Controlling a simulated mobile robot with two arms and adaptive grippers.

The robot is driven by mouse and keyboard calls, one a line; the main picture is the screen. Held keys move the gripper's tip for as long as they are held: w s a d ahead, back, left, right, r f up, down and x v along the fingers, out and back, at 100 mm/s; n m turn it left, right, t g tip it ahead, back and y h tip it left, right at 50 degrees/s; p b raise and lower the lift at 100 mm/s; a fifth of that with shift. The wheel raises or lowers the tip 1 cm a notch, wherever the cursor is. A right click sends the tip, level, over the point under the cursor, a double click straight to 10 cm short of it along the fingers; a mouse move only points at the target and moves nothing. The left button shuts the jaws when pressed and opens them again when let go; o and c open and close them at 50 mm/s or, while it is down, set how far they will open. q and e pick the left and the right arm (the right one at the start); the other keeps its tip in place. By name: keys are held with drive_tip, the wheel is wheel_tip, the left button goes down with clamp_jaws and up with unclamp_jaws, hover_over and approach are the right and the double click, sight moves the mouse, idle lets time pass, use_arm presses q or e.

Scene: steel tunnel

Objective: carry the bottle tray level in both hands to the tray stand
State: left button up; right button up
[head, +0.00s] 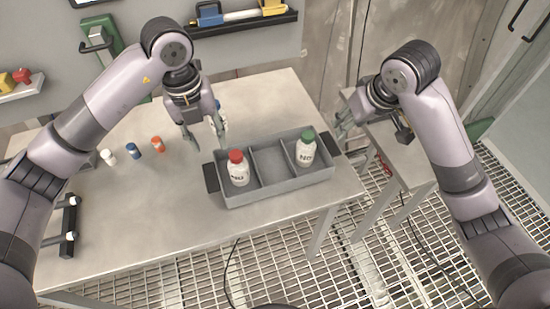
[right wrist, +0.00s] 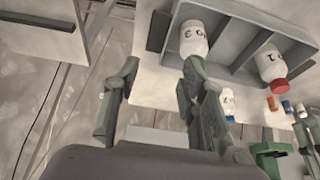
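The grey bottle tray (head: 271,197) sits on the metal table, with dark handles at its left (head: 211,178) and right (head: 331,143) ends. A red-capped white bottle (head: 239,172) stands in its left compartment and a green-capped one (head: 306,150) in its right; the middle is empty. My left gripper (head: 206,142) is open and empty above the table, behind the tray's left end. My right gripper (head: 350,128) is open and empty beyond the right handle; it also shows in the right wrist view (right wrist: 162,68). A small metal-topped stand (head: 402,150), apparently the tray stand, is right of the table, partly hidden by my right arm.
Small white (head: 108,157), blue (head: 132,151) and orange (head: 158,144) items stand left on the table. A dark rack (head: 68,226) is at the left edge. Grating floor lies in front.

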sight(211, 174)
use_arm(q)
drive_tip(key=shift+w+a+r+y, duration=0.1)
drive_tip(key=shift+a+r+y, duration=0.15)
drive_tip(key=shift+a, duration=0.25)
drive_tip(key=shift+a+r+y, duration=0.15)
drive_tip(key=shift+a+y, duration=0.1)
drive_tip(key=shift+a, duration=0.2)
use_arm(e)
drive_tip(key=shift+d+r, duration=0.1)
drive_tip(key=shift+r, duration=0.3)
